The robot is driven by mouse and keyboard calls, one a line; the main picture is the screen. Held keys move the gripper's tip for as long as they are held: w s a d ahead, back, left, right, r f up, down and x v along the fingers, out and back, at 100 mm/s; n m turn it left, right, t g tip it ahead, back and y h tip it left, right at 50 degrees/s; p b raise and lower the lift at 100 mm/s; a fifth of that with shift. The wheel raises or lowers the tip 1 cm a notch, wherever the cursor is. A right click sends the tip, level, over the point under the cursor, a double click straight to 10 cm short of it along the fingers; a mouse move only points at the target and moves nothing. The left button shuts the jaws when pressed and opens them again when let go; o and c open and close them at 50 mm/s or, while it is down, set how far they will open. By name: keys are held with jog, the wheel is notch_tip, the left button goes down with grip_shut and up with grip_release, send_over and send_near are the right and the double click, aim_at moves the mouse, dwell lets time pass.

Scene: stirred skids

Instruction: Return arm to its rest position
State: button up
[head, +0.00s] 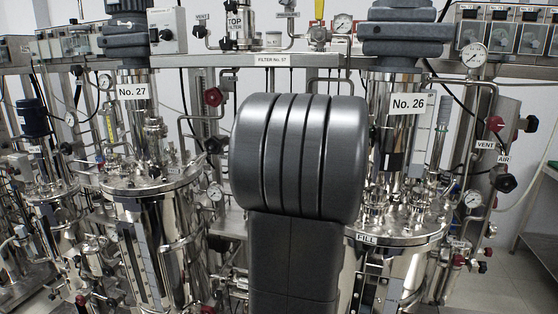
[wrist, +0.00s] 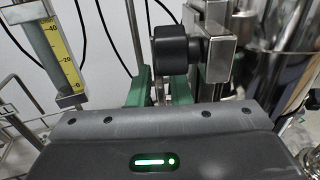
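My arm stands in the middle of the head view as a dark grey ribbed joint over a straight link. My gripper does not show in the head view. In the wrist view, the grey housing of my gripper (wrist: 190,130) fills the bottom, with several screws and a lit green light. No held object can be made out.
Steel vessels labelled No. 27 (head: 160,215) and No. 26 (head: 405,240) stand left and right, with pipes, gauges and valves around them. In the wrist view, a black knob (wrist: 176,50), a yellow-scaled tube (wrist: 55,50) and green parts (wrist: 139,88) show beyond the housing.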

jog(key=p, duration=0.1)
jog(key=h+p, duration=0.1)
jog(key=p, duration=0.1)
jog(key=shift+w+a+r+m+g, duration=0.2)
jog(key=shift+w+r+m+g, duration=0.05)
jog(key=shift+m+g, duration=0.15)
jog(key=p, duration=0.2)
jog(key=shift+w+f+m+g+h+p, duration=0.1)
jog(key=shift+w+m+g+h+p, duration=0.05)
jog(key=shift+m+g+h+p, duration=0.2)
jog(key=shift+w+a+f+h+p, duration=0.15)
jog(key=shift+h+p, duration=0.1)
jog(key=shift+p, duration=0.15)
